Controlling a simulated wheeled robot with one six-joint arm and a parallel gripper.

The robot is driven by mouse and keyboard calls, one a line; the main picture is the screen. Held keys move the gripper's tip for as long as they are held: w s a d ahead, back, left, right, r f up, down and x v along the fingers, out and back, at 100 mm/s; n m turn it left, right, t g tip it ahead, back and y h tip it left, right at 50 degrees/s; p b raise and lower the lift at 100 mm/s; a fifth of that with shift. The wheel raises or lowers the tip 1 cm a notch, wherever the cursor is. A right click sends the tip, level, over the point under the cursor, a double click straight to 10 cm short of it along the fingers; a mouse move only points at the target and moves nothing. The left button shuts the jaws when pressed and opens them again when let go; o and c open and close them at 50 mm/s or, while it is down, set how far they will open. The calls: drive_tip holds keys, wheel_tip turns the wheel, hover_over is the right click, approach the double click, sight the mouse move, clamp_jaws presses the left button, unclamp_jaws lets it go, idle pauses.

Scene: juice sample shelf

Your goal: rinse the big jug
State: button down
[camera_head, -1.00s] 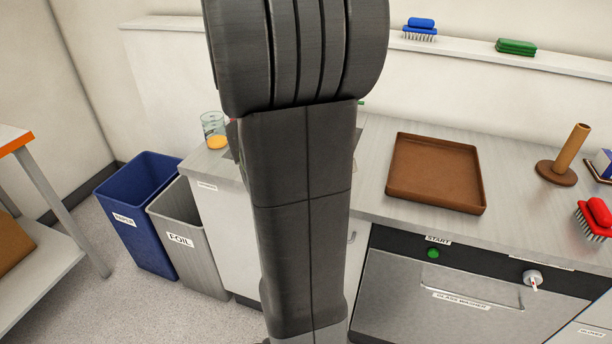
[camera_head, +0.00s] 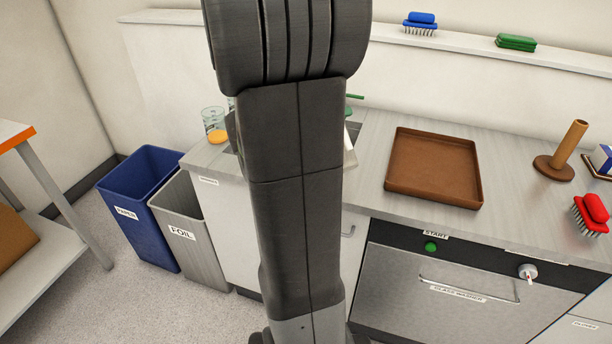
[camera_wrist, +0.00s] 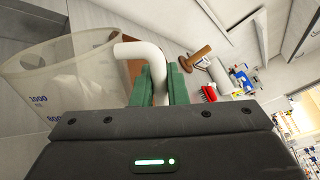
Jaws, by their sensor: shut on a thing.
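The big jug (camera_wrist: 80,82) is a clear measuring jug with blue marks and a white handle (camera_wrist: 152,58). It fills the left of the wrist view and looks tilted there. My gripper (camera_wrist: 158,84) has green fingers shut on the handle. Whether water runs, or what is in the jug, I cannot tell.
A glass beaker with orange contents (camera_head: 214,128) stands on the counter left of my arm. A brown tray (camera_head: 434,172), a wooden peg stand (camera_head: 563,155) and a red brush (camera_head: 591,213) are to the right. Blue (camera_head: 146,200) and grey bins (camera_head: 186,230) stand on the floor.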

drive_tip(key=shift+w+a+r, duration=0.1)
drive_tip(key=shift+w+r, duration=0.05)
drive_tip(key=shift+w+a+f+n+p, duration=0.35)
drive_tip(key=shift+w+f+n+p, duration=0.35)
drive_tip(key=shift+n, duration=0.2)
idle(1.1)
drive_tip(key=shift+w+a+n+g+p, duration=0.25)
drive_tip(key=shift+w+n+p, duration=0.15)
drive_tip(key=shift+w, duration=0.1)
drive_tip(key=shift+w+a+n+g+p, duration=0.2)
drive_tip(key=shift+w+n+p, duration=0.1)
drive_tip(key=shift+w+p, duration=0.15)
idle(2.4)
drive_tip(key=shift+w+a+f+n+p, duration=0.3)
drive_tip(key=shift+w+p, duration=0.3)
drive_tip(key=shift+p, duration=0.1)
drive_tip(key=shift+w+a+f+n+p, duration=0.3)
drive_tip(key=shift+w+p, duration=0.25)
drive_tip(key=shift+p, duration=0.15)
idle(1.1)
